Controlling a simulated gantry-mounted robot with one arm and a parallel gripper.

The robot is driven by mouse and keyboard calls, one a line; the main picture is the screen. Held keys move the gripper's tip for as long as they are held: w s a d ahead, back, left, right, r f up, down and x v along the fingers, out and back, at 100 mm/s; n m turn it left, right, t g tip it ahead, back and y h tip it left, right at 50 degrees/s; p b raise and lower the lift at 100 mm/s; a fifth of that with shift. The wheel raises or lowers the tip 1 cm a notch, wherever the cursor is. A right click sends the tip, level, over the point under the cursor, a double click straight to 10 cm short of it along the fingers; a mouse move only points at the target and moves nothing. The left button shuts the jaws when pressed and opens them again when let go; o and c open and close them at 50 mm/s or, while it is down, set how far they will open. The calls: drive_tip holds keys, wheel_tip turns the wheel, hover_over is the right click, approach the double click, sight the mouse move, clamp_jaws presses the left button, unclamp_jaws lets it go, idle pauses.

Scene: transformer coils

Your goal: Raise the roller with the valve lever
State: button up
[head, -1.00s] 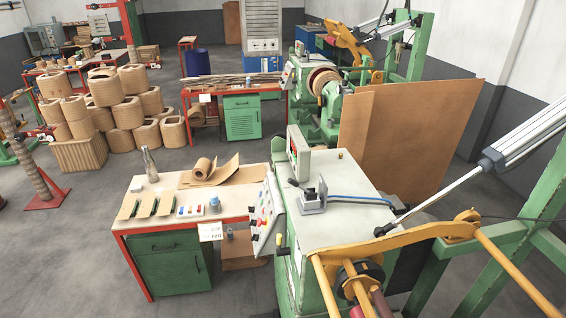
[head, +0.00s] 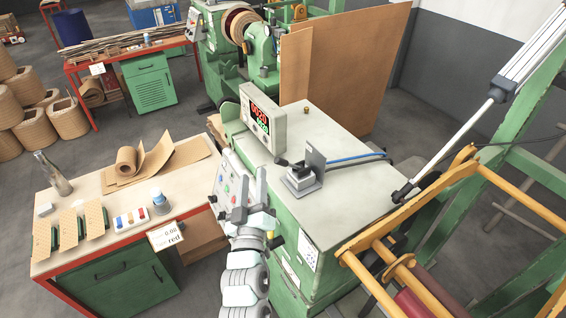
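The valve (head: 303,180) is a small grey block with an upright plate, on top of the green machine cabinet. Its short dark lever (head: 283,162) points left, and a blue hose runs off to the right. My gripper (head: 250,188) is in front of the cabinet's sloped control panel, below and left of the valve, apart from the lever. Its two fingers look spread, with nothing seen between them. The roller (head: 418,305) is dark red and partly cut off at the bottom right, under the yellow frame (head: 455,205). A grey cylinder rod (head: 450,140) reaches down to that frame.
A display box (head: 262,120) with red and green digits stands behind the lever. The cabinet top (head: 345,135) is mostly clear. A workbench (head: 90,240) with paper rolls and small parts stands left. Brown boards (head: 345,75) stand behind the cabinet.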

sight(290, 165)
drive_tip(key=w+d+f+m+g+h+p, duration=0.1)
drive_tip(key=w+d+m+g+h, duration=0.1)
drive_tip(key=w+d+h, duration=0.2)
drive_tip(key=w+d, duration=0.3)
drive_tip(key=w, duration=0.4)
drive_tip(key=shift+w+d+f+g, duration=0.15)
drive_tip(key=shift+w+g, duration=0.05)
drive_tip(key=shift+g, duration=0.2)
clamp_jaws()
idle(0.4)
idle(1.0)
